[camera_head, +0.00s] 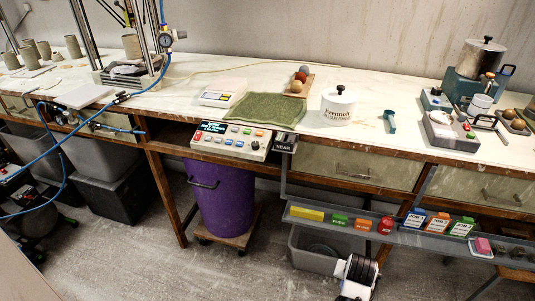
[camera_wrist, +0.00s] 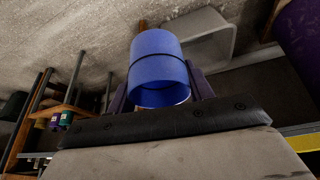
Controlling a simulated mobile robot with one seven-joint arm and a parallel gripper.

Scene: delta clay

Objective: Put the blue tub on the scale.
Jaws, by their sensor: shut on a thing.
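The blue tub (camera_wrist: 158,62) is a round cylinder with a thin dark band, seen in the wrist view with its hollow end towards the camera. My gripper (camera_wrist: 160,92) is shut on it, with a dark finger on each side. The tub appears tilted in the view and is held clear of the bench. In the head view neither the tub nor my fingers can be made out; part of my arm shows at the bottom. A low white device with a small display, which looks like the scale (camera_head: 222,92), stands on the bench left of a green mat; its top looks empty.
The green mat (camera_head: 258,109), a white lidded pot (camera_head: 338,104) and a button panel (camera_head: 232,139) are near the scale. A purple bin (camera_head: 221,196) stands below. A shelf of small coloured boxes (camera_head: 379,231) juts out below the bench's right side.

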